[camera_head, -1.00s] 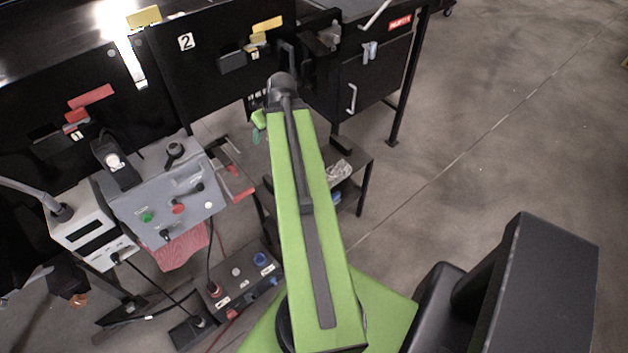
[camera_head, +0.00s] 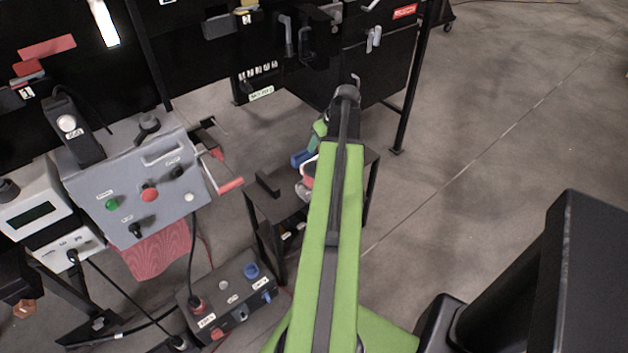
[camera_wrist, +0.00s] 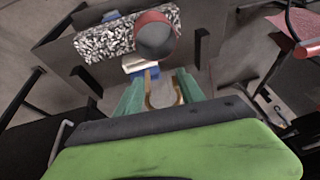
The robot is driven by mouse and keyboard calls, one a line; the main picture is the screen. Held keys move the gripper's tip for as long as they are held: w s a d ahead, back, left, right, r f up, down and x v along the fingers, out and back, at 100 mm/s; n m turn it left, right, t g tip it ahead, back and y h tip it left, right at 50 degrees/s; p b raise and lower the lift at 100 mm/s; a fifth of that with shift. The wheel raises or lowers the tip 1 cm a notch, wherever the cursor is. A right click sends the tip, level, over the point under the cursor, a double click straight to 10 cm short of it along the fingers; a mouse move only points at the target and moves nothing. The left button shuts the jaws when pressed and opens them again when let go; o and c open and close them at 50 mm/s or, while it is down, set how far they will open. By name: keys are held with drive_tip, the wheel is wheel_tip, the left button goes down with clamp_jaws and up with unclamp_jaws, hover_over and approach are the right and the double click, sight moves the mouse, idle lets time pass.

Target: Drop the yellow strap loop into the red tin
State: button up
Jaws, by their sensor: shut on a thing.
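The yellow strap loop (camera_wrist: 149,98) shows in the wrist view as a narrow tan-yellow U between the green fingers of my gripper (camera_wrist: 158,80). My gripper is shut on it. The red tin (camera_wrist: 153,18) is round, with a red rim and a grey inside, and stands open just beyond the fingertips on a small dark shelf table. In the head view my gripper (camera_head: 320,130) is over that table, and the tin (camera_head: 309,172) is partly hidden by my arm. The loop cannot be made out in the head view.
A black-and-white speckled block (camera_wrist: 100,40) lies against the tin. A blue and white item (camera_wrist: 139,65) lies between tin and fingers. The small table (camera_head: 268,207) has raised dark corner posts.

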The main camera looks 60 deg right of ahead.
wheel_tip(320, 180, down, 6)
drive_tip(key=b, duration=0.5)
drive_tip(key=shift+r, duration=0.1)
drive_tip(key=o, duration=1.4)
drive_tip(key=p+v, duration=1.5)
drive_tip(key=v, duration=0.2)
drive_tip(key=shift+s+r+p, duration=0.1)
drive_tip(key=shift+r+p, duration=0.1)
drive_tip(key=shift+p, duration=0.1)
